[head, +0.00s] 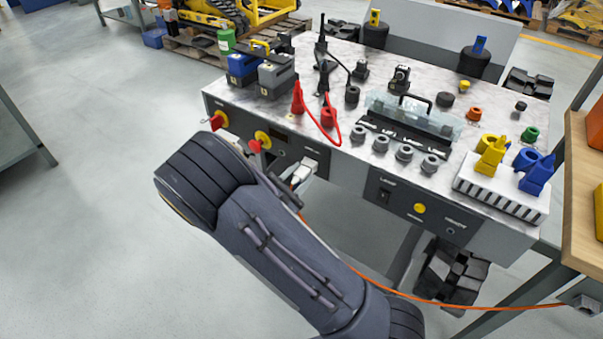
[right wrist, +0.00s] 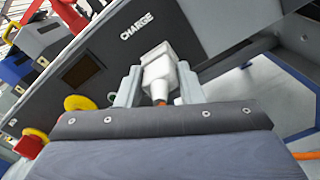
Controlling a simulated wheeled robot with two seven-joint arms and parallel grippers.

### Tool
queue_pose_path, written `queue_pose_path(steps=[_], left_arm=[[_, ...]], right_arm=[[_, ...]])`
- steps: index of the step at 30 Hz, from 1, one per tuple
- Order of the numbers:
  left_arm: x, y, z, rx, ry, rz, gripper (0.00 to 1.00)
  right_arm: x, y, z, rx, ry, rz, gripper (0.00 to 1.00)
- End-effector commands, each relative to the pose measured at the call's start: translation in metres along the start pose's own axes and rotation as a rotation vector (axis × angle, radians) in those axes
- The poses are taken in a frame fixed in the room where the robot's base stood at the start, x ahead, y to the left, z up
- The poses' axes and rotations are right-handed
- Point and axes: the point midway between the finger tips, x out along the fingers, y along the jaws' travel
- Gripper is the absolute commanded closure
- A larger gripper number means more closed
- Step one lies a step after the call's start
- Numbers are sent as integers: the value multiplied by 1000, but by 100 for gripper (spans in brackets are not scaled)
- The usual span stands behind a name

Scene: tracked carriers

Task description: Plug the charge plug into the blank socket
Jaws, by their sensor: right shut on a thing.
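My right gripper (head: 303,172) is at the front panel of the marble-topped bench, mostly behind my own arm in the head view. In the right wrist view its two fingers (right wrist: 158,88) are shut on the white charge plug (right wrist: 158,65), with an orange cable end between them. The plug's front points at the dark panel (right wrist: 205,30), just below the white word CHARGE (right wrist: 138,25). The plug hides the blank socket, and I cannot tell whether it touches the panel or sits in a socket. My left gripper is not in view.
The orange cable (head: 440,300) runs right to a grey box (head: 585,299). A red knob (right wrist: 32,143) and a yellow one (right wrist: 80,103) stick out of the panel left of the gripper. The bench top (head: 350,150) holds many parts. Open floor lies left.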

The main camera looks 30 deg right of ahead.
Motion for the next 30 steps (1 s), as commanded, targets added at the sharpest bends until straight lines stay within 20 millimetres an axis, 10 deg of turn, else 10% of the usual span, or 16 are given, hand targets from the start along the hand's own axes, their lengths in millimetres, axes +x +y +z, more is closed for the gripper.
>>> queue_pose_path(steps=[30], left_arm=[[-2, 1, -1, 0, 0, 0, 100]], right_arm=[[-28, 0, 0, -1, 0, 0, 95]])
